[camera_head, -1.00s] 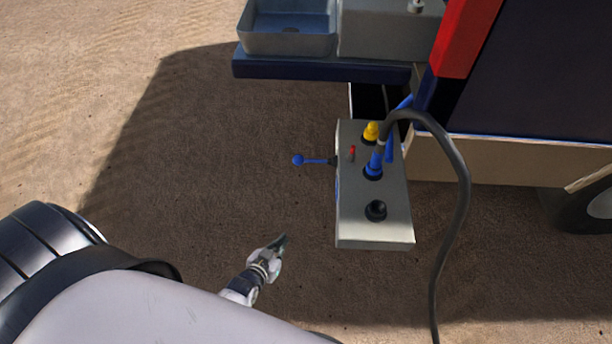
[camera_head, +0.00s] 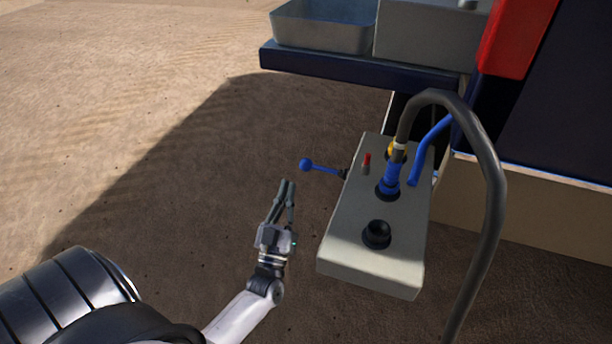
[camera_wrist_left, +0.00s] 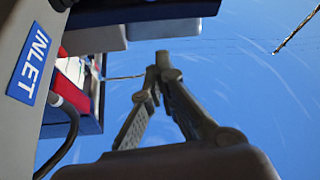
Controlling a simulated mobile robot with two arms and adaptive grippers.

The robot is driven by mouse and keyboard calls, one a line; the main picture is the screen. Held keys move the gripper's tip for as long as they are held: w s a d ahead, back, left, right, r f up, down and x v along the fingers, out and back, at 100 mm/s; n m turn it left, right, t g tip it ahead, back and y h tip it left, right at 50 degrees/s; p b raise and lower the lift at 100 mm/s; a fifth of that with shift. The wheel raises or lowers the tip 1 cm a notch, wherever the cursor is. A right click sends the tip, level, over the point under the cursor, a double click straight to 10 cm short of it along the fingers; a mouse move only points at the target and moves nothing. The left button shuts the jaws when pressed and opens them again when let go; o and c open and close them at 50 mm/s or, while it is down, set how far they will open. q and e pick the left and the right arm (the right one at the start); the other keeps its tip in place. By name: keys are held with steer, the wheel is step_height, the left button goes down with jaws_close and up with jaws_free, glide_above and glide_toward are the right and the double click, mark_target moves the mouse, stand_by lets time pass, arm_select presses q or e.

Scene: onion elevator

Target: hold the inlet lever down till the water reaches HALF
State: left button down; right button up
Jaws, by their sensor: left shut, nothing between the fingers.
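The inlet lever is a thin blue rod with a blue ball knob (camera_head: 306,165), sticking out left from the grey control box (camera_head: 350,235). My left gripper (camera_head: 287,183) is shut and empty in the head view, its fingertips just below and left of the knob, with a small gap showing. In the left wrist view the gripper's fingers (camera_wrist_left: 158,70) meet at the tips with nothing between them. A blue INLET label (camera_wrist_left: 35,62) is on the grey box side at the left of that view. No water level can be read. My right gripper is not in view.
A blue hose fitting (camera_head: 388,182), a red switch (camera_head: 366,160) and a black knob (camera_head: 377,234) stand on the box top. A thick dark hose (camera_head: 492,200) arches over its right side. A metal basin (camera_head: 322,28) is behind. Open sand lies left.

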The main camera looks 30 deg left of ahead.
arm_select(q)
steer(key=shift+a, duration=0.1)
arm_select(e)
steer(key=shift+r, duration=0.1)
arm_select(q)
step_height(320, 180, up, 5)
glide_above(301, 164)
steer(key=s, duration=0.3)
steer(key=shift+w+d+f+b, duration=0.2)
steer(key=shift+f+b, duration=0.15)
steer(key=shift+f, duration=0.3)
steer(key=shift+w+d+f+b, duration=0.15)
steer(key=shift+d+f+b, duration=0.1)
steer(key=shift+f+b, duration=0.25)
steer(key=shift+w+d+f+b, duration=0.2)
steer(key=shift+f+b, duration=0.05)
steer(key=shift+f, duration=0.5)
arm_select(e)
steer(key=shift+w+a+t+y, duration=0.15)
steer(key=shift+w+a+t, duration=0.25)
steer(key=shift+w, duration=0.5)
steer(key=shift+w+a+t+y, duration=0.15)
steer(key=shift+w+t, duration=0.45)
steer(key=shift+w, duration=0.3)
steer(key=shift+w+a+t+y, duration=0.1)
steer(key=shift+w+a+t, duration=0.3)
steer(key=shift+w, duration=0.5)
